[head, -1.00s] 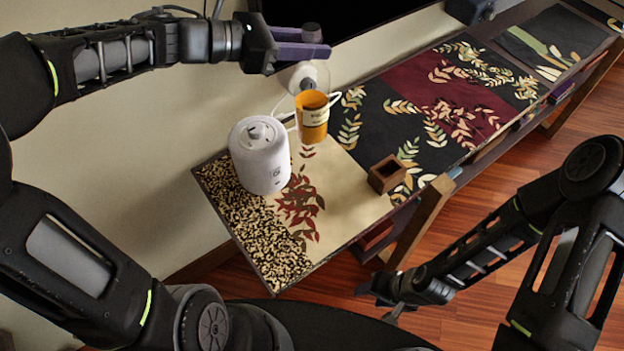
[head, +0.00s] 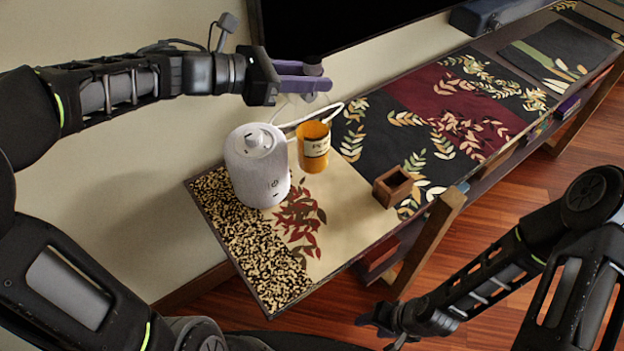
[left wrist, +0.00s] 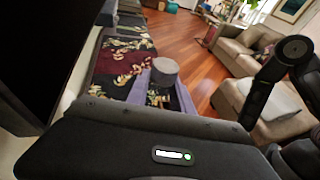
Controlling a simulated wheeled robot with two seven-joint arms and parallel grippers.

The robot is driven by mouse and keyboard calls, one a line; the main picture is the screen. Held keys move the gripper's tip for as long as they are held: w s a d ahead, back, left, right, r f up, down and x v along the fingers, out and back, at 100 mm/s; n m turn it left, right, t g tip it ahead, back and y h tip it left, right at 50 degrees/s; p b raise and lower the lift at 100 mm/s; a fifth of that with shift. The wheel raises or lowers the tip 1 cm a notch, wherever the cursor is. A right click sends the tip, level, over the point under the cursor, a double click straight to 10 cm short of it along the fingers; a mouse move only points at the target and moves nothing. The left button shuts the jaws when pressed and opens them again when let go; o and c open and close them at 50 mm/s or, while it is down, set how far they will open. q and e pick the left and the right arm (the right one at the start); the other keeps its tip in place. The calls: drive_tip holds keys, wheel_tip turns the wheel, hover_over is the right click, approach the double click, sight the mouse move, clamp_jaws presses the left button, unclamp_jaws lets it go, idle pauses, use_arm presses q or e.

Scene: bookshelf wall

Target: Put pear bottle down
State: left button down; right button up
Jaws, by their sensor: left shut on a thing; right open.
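My left gripper (head: 325,77) is above the back of the tabletop, its purple fingers shut on the pear bottle (head: 313,69). The bottle's round grey top shows between the fingers, also in the left wrist view (left wrist: 164,70). Its clear lower body is mostly hidden or hard to make out, so I cannot tell whether its base touches the table. The cream and patterned tabletop (head: 345,215) lies below. My right gripper (head: 382,329) is open and empty, low in front of the table.
A white cylindrical device (head: 258,172) and an amber labelled jar (head: 314,150) stand near the bottle, with a white cable around them. A small wooden box (head: 393,188) stands at the front edge. A black screen (head: 340,45) is behind. The cream area between jar and box is clear.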

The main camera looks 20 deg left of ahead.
sight(312, 119)
use_arm(q)
drive_tip(key=shift+f, duration=3)
drive_tip(key=shift+f, duration=1.85)
drive_tip(key=shift+f+b, duration=0.25)
drive_tip(key=shift+b, duration=0.3)
drive_tip(key=c, duration=1.1)
unclamp_jaws()
drive_tip(key=shift+r+p, duration=0.2)
drive_tip(key=shift+p, duration=0.15)
drive_tip(key=b+v, duration=0.1)
drive_tip(key=v, duration=1.1)
